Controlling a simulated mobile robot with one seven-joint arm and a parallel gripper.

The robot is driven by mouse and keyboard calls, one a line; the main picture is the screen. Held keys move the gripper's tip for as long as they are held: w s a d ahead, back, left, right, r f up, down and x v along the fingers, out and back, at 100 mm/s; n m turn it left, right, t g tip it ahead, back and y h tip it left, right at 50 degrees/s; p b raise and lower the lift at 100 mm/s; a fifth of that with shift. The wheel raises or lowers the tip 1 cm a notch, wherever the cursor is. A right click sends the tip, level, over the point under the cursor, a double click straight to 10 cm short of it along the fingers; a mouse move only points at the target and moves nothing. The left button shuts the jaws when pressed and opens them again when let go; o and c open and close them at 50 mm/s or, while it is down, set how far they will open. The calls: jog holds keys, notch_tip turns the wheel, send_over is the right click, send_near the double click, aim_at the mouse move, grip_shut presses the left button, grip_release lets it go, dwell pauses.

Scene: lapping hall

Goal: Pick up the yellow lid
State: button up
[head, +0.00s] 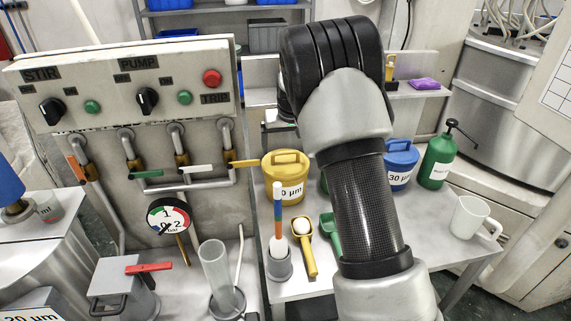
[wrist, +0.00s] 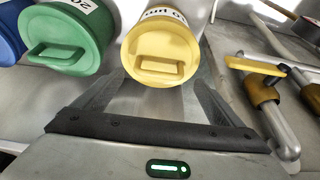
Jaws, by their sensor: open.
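The yellow lid (head: 285,161) has a raised bar handle and sits on a yellow tub (head: 289,190) on the bench, left of my arm in the head view. In the wrist view the yellow lid (wrist: 160,65) faces the camera at top centre, with its handle across it. My gripper (wrist: 163,75) is open, its two fingers reaching toward the lid's left and right sides. No grip on the lid shows, and how far the fingertips are from it is unclear.
A green lidded tub (wrist: 65,40) is left of the yellow one in the wrist view. A yellow valve lever (wrist: 255,66) and pipes are close on its right. A blue tub (head: 402,163), green bottle (head: 436,162), scoop (head: 306,247) and white mug (head: 469,217) stand on the bench.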

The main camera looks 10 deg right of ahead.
aim_at(286, 153)
jog(key=x, duration=0.5)
jog(key=shift+w+d+f, duration=0.1)
jog(key=shift+w+d, duration=0.05)
jog(key=c, duration=1.1)
